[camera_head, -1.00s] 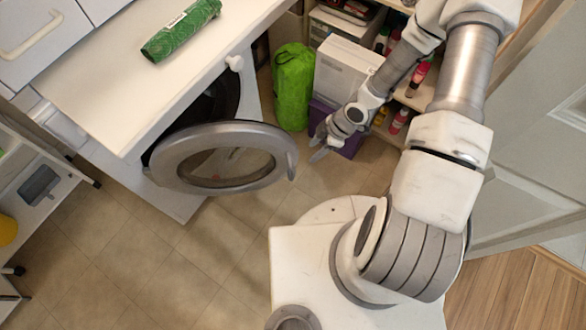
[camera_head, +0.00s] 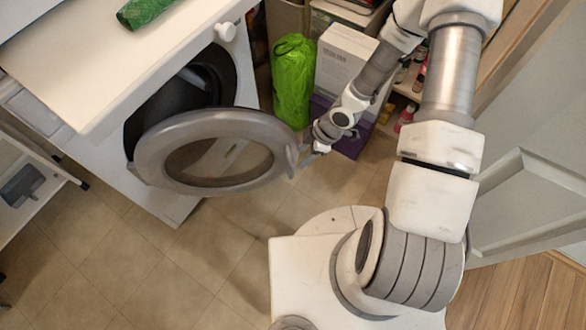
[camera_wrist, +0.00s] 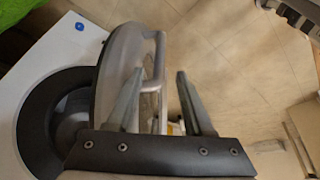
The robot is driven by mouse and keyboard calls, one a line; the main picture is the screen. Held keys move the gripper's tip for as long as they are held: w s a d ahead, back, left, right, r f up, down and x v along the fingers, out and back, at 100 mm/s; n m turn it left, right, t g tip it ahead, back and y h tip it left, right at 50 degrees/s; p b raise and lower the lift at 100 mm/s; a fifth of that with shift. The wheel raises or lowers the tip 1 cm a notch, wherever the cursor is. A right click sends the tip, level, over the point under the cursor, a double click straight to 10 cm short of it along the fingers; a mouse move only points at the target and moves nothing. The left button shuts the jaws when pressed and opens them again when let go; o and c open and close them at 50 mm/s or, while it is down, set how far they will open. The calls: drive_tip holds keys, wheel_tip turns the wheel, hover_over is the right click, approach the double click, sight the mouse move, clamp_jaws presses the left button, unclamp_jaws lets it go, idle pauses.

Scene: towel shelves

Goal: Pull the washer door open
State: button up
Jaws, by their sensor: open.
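The washer (camera_head: 172,196) stands at the left under a white worktop. Its round grey door (camera_head: 160,150) is swung well out from the dark drum opening (camera_head: 205,80). My gripper (camera_head: 302,160) is at the door's right rim, close to the handle. In the wrist view the door (camera_wrist: 112,72) is seen nearly edge-on, and its bar handle (camera_wrist: 158,62) stands between the two fingers of my gripper (camera_wrist: 158,95). The fingers are apart. Whether either one touches the handle or door, I cannot tell.
A green bag (camera_head: 292,82) and a white box (camera_head: 343,62) on a purple box (camera_head: 350,143) stand behind my gripper. A green packet (camera_head: 143,10) lies on the worktop (camera_head: 100,65). The tiled floor (camera_head: 190,265) before the washer is clear.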

sight(293, 166)
drive_tip(key=shift+b+x, duration=3.95)
drive_tip(key=shift+x, duration=0.05)
drive_tip(key=shift+c, duration=0.4)
clamp_jaws()
